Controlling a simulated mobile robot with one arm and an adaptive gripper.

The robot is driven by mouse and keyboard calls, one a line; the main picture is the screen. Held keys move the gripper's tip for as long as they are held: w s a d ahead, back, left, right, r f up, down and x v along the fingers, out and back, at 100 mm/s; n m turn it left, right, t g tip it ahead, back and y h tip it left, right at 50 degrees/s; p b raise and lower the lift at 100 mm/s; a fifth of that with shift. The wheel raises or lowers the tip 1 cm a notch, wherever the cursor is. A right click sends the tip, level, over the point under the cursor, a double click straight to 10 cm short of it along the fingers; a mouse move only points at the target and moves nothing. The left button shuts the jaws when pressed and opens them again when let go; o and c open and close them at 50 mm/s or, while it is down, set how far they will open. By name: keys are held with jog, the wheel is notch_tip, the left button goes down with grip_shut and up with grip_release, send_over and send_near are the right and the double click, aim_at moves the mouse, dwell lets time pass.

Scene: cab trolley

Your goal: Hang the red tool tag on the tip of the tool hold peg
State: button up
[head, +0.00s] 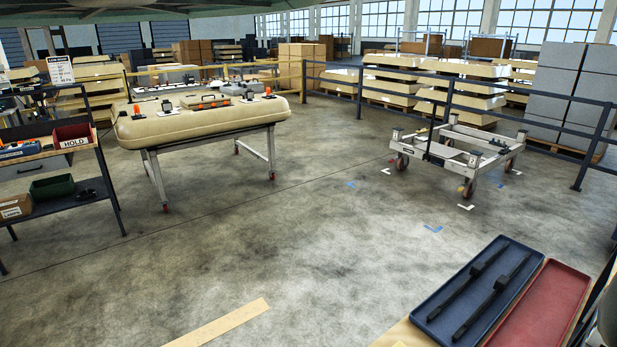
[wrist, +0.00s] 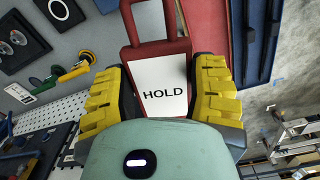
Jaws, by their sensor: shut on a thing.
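My gripper (wrist: 165,72) is shut on the red tool tag (wrist: 149,50) in the wrist view, with a yellow and black finger on each side of it. The tag has a red frame with an open loop at its top end and a white face reading HOLD. The fingers hide its side edges, and the gripper body hides its lower end. I cannot pick out the tool hold peg in either view. Neither my gripper nor the tag shows in the head view.
A red tray (head: 549,312) and a blue tray (head: 442,290) with two dark bars lie at lower right; the blue one also shows in the wrist view (wrist: 254,62). A pegboard (wrist: 55,113) is at left there. A wheeled trolley (head: 440,152) stands beyond open floor.

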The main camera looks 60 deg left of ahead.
jog(key=r, duration=0.1)
jog(key=s+r+n, duration=0.1)
jog(key=r+n, duration=0.1)
jog(key=r, duration=0.1)
jog(key=shift+s+a, duration=0.15)
jog(key=shift+a, duration=0.2)
notch_tip(320, 180, up, 32)
jog(key=p, duration=3.2)
jog(key=shift+a, duration=0.15)
jog(key=shift+f, duration=0.1)
